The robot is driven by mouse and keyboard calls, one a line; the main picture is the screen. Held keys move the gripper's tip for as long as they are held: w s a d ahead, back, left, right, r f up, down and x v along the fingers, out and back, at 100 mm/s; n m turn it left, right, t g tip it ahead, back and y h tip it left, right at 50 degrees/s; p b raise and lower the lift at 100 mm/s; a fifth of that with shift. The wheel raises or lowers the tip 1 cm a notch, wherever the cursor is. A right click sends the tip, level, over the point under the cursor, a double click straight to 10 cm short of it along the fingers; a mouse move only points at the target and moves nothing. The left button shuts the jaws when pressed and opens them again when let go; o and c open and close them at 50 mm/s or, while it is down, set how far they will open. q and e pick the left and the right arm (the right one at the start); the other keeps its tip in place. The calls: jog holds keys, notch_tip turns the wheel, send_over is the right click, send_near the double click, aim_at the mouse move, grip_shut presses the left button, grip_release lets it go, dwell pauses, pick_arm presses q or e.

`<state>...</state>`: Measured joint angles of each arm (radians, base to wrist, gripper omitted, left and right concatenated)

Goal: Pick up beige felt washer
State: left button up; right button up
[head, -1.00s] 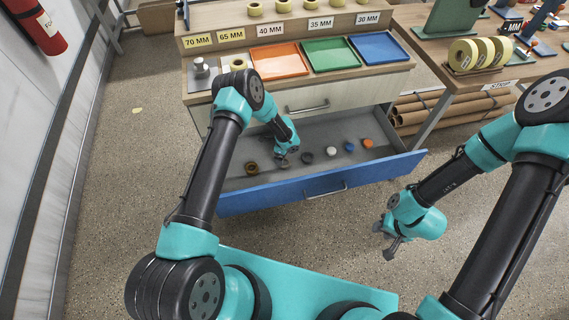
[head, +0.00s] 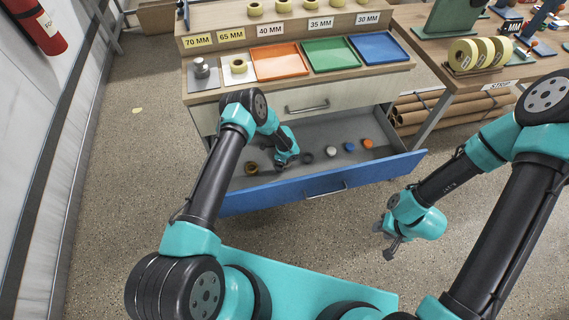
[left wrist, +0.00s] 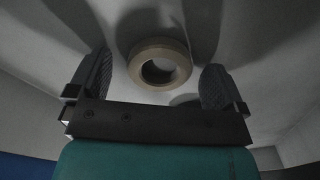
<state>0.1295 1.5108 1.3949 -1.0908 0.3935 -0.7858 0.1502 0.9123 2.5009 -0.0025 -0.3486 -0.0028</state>
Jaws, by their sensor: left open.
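The beige felt washer (left wrist: 160,46) is a pale beige ring lying on the grey drawer floor in the left wrist view. It sits between the two spread fingers of my left gripper (left wrist: 157,83), with a gap on each side. In the head view my left gripper (head: 283,164) points down into the drawer and hides most or all of the washer. My left gripper is open and holds nothing. My right gripper (head: 387,238) hangs in front of the drawer at the right, with its fingers apart and nothing visible between them.
The open drawer (head: 285,195) has a blue front. In it lie a brown ring (head: 251,168), a dark ring (head: 307,158), a whitish piece (head: 330,151), a blue piece (head: 350,147) and an orange piece (head: 368,143). Orange (head: 279,62), green (head: 330,54) and blue (head: 379,48) trays sit above.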

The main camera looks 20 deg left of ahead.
pick_arm(q)
jog(key=shift+f, duration=0.1)
dwell(0.4)
jog(key=c, duration=1)
notch_tip(320, 180, up, 10)
dwell(0.4)
dwell(0.3)
